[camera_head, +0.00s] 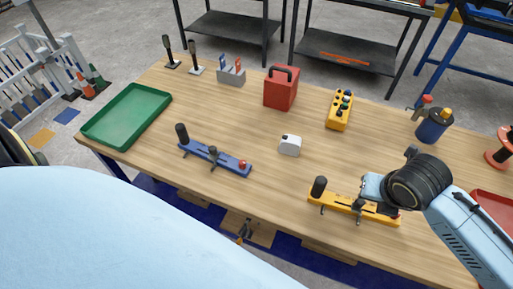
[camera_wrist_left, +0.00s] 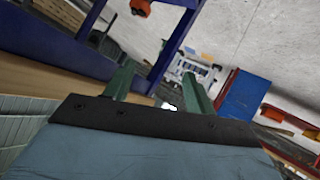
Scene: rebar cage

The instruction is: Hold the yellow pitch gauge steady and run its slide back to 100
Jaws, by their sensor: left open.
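The yellow pitch gauge (camera_head: 338,204) lies on the wooden table at the front right. It is a flat bar with an upright black knob (camera_head: 319,186) near its left end and a dark slide piece (camera_head: 358,205) near its middle. My right gripper (camera_head: 376,198) is over the right half of the gauge, and my arm covers part of it. Its fingertips are too small and hidden to show whether they are shut or touching. My left gripper (camera_wrist_left: 160,88) is open and empty in the left wrist view, away from the gauge. The scale marks are unreadable.
A similar blue gauge (camera_head: 215,158) lies left of a small white block (camera_head: 289,145). A green tray (camera_head: 126,116), red box (camera_head: 281,88), yellow button box (camera_head: 340,110) and blue canister (camera_head: 432,125) stand farther back. Bare tabletop lies between the gauges.

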